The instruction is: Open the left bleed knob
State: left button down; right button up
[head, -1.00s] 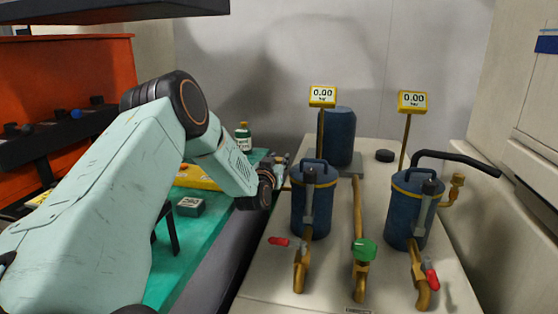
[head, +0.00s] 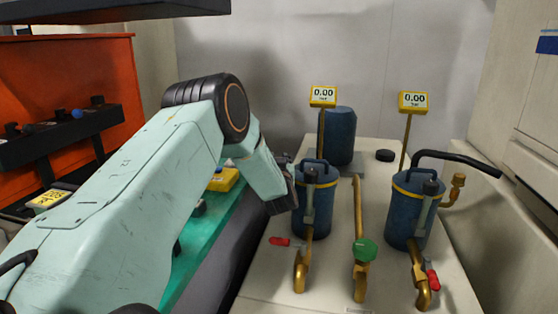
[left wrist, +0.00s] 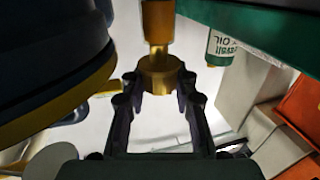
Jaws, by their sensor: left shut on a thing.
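The left blue filter canister (head: 325,205), with a yellow band, stands on the pale bench. It also fills the left of the left wrist view (left wrist: 45,55). A brass knob (left wrist: 158,70) on a brass stem (left wrist: 157,20) shows in the left wrist view, beside the canister. My left gripper (left wrist: 159,82) is shut on this knob, one finger on each side. In the head view, my left gripper (head: 284,160) is beside the left canister, largely hidden by my arm, and the knob cannot be made out. My right gripper is out of view.
The right canister (head: 405,215) has a brass elbow and black hose (head: 455,160). Gauges (head: 323,96) (head: 413,101) stand behind on poles and read 0.00. Red-handled valves (head: 280,242) (head: 432,279) and a green valve knob (head: 365,249) are in front.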

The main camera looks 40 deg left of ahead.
pick_arm(q)
jog(key=shift+n+g+y, duration=0.5)
jog(key=shift+g+y, duration=0.1)
jog(key=c, duration=1.1)
grip_release()
jog(key=shift+d+r, duration=0.1)
jog(key=shift+o, duration=0.4)
jog(key=v, duration=1.2)
